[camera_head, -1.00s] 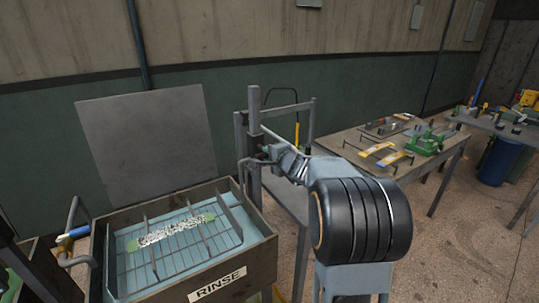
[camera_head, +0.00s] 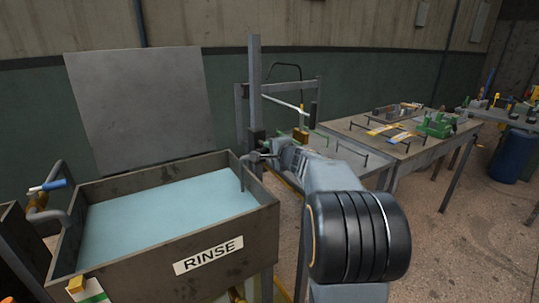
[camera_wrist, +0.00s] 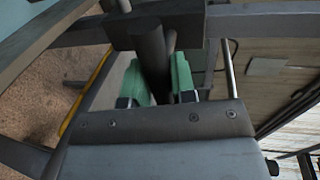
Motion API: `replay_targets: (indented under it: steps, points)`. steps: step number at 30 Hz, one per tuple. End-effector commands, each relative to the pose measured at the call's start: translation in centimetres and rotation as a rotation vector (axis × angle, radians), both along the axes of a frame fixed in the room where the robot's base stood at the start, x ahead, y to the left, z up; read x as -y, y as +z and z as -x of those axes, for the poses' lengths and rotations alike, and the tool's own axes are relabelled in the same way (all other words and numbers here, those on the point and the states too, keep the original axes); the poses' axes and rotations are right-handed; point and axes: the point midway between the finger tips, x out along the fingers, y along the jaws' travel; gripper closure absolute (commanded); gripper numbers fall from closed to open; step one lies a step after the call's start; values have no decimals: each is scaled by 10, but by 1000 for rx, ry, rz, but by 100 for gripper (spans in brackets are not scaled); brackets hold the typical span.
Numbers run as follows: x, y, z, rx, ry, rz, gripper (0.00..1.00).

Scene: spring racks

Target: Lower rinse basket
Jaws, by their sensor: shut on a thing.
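The grey rinse tank (camera_head: 225,258), labelled RINSE, stands at the left of the head view, filled with pale blue water (camera_head: 165,212). The basket is not visible; the water surface looks plain. A bent metal arm (camera_head: 243,172) dips over the tank's back right corner from a block on an upright post (camera_head: 254,85). My gripper (camera_head: 266,157) is beside this post, low down near the tank rim. In the wrist view, the green fingertips of my gripper (camera_wrist: 160,85) are closed on a dark round handle (camera_wrist: 152,50) below the dark sliding block (camera_wrist: 158,25).
A grey lid panel (camera_head: 140,110) stands upright behind the tank. A pipe with a blue-ended tap (camera_head: 48,186) is at the tank's left. Right of the post are a frame stand and a table (camera_head: 375,145) holding yellow and green items.

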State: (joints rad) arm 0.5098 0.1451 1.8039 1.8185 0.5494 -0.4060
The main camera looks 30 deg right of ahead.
Motion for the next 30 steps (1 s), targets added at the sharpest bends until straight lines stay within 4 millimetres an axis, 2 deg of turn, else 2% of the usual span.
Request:
replay_targets:
  steps: [1, 6, 23, 24, 30]
  points:
    - [0, -17, 0, -6, -1, 0, 100]
    - [-1, -27, 0, -6, 1, 0, 100]
    - [-1, -33, 0, -11, 1, -1, 100]
    - [-1, -33, 0, -11, 1, -1, 72]
    - [-1, -31, -1, -7, 1, -1, 53]
